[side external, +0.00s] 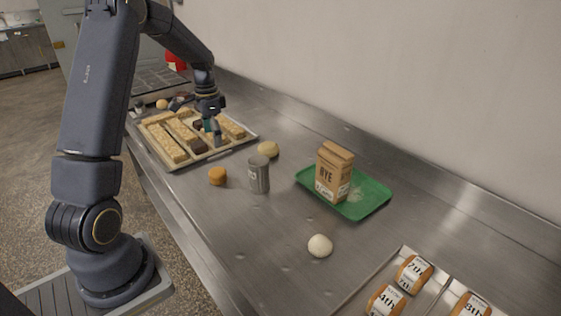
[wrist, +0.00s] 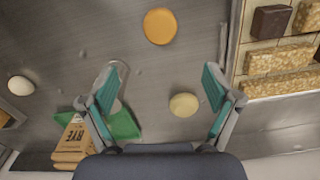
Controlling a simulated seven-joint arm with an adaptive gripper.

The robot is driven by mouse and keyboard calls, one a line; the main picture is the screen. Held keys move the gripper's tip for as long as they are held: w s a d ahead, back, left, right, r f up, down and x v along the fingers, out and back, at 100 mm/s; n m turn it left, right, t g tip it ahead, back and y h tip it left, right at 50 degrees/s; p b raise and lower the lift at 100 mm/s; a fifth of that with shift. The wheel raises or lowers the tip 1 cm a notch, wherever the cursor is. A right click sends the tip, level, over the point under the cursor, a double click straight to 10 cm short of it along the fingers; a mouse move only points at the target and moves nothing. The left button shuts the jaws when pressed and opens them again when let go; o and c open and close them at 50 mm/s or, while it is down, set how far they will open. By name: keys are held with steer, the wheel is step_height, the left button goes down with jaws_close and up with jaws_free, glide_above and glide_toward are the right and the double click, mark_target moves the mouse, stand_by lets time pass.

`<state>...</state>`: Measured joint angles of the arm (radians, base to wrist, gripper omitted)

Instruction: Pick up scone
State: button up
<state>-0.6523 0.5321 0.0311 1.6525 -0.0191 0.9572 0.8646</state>
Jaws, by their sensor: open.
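Two round baked pieces lie on the steel counter, and I cannot tell for sure which is the scone. One is pale yellow (side external: 268,149); in the wrist view the pale piece (wrist: 183,105) shows between the fingers, nearer the right one. The other is orange-brown (side external: 217,176); in the wrist view the orange piece (wrist: 159,26) lies beyond the fingertips. My gripper (side external: 212,129) is open and empty, above the right part of the bar tray in the side view. Its teal-padded fingers (wrist: 160,76) are spread wide and touch neither piece.
A metal tray (side external: 165,161) of oat and dark bars lies at the left. A grey metal shaker (side external: 259,175) stands near both pieces. A green tray (side external: 375,205) holds a RYE bag (side external: 333,172). A white dough ball (side external: 320,246) and labelled loaves (side external: 414,273) lie nearer the camera.

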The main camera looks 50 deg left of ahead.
mark_target(217, 170)
step_height(217, 170, down, 8)
steer(key=shift+f, duration=0.2)
steer(key=f, duration=0.5)
steer(key=shift+s+f, duration=0.2)
steer(key=shift+f, duration=0.1)
steer(key=c, duration=1.2)
